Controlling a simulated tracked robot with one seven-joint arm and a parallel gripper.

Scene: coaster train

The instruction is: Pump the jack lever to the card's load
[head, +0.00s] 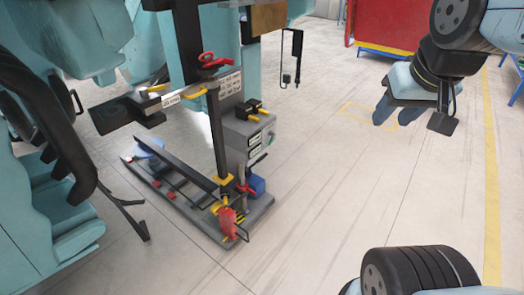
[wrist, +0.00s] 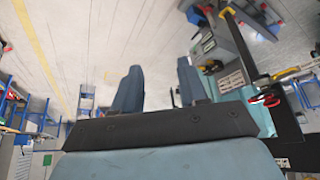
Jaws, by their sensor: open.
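A grey press-like stand (head: 262,205) with a black upright post stands on the floor, left of centre in the head view. A small red unit (head: 228,222) with thin black rods sits at its front end; I cannot tell for sure which rod is the jack lever. A white sheet with printed marks (head: 230,84) is on the stand, too small to read; I cannot tell if it is the card. My gripper (head: 392,120) hangs empty in the air to the right, well apart from the stand. In the wrist view its two blue-grey fingers (wrist: 160,88) stand apart.
A grey control box (head: 240,130) is on the stand. Teal machine parts (head: 75,235) and a black bar crowd the left. A red panel (head: 385,25) stands at the back. The floor (head: 330,170) between stand and gripper is clear, with yellow lines.

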